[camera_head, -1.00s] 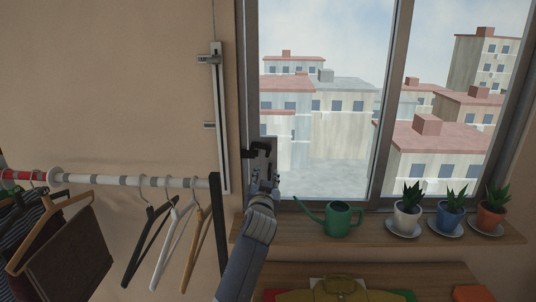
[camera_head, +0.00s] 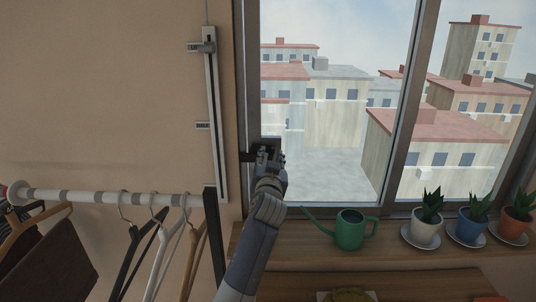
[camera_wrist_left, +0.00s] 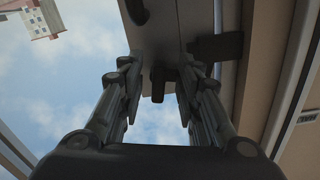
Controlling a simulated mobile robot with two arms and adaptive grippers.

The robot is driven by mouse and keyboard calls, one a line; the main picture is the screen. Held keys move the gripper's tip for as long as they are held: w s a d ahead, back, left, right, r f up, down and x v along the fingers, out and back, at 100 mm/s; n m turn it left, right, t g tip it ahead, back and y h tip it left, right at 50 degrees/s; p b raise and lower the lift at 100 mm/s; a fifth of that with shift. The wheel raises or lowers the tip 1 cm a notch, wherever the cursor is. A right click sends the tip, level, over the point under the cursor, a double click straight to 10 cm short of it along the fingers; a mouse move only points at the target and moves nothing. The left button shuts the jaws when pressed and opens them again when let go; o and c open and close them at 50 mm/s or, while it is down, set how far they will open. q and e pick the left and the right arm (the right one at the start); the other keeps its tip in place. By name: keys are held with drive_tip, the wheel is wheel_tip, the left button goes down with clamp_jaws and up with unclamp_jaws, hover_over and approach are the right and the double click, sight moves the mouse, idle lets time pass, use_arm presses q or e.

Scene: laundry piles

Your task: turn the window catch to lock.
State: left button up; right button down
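The window catch shows in the head view as a dark fitting (camera_head: 247,156) on the left side of the window frame. In the left wrist view a grey plate (camera_wrist_left: 160,35) with a dark lever piece (camera_wrist_left: 158,86) lies beyond and between my fingertips, and a dark block (camera_wrist_left: 216,47) sits beside it at the frame. My left gripper (camera_head: 268,157) is at the catch, and its body hides part of it in the head view. In the left wrist view its fingers (camera_wrist_left: 158,75) stand apart; I cannot tell whether either touches the lever. My right gripper is out of view.
A green watering can (camera_head: 350,230) and potted plants (camera_head: 425,222) stand on the wooden sill (camera_head: 310,243) to the right. A white clothes rail (camera_head: 100,197) with hangers is at the lower left. A vertical metal track (camera_head: 215,120) runs up the wall left of the window.

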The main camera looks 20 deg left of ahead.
use_arm(q)
drive_tip(key=shift+w, duration=0.1)
drive_tip(key=shift+d+r, duration=0.1)
drive_tip(key=shift+s+d+r, duration=0.25)
drive_tip(key=shift+s, duration=0.3)
clamp_jaws()
drive_tip(key=shift+a+f, duration=0.1)
drive_tip(key=n+b, duration=0.2)
drive_tip(key=b, duration=0.1)
drive_tip(key=shift+f, duration=0.15)
drive_tip(key=shift+n, duration=0.4)
drive_tip(key=shift+r, duration=0.2)
unclamp_jaws()
drive_tip(key=shift+w+f, duration=0.1)
drive_tip(key=shift+w, duration=0.15)
wheel_tip(320, 180, up, 10)
drive_tip(key=shift+f, duration=0.1)
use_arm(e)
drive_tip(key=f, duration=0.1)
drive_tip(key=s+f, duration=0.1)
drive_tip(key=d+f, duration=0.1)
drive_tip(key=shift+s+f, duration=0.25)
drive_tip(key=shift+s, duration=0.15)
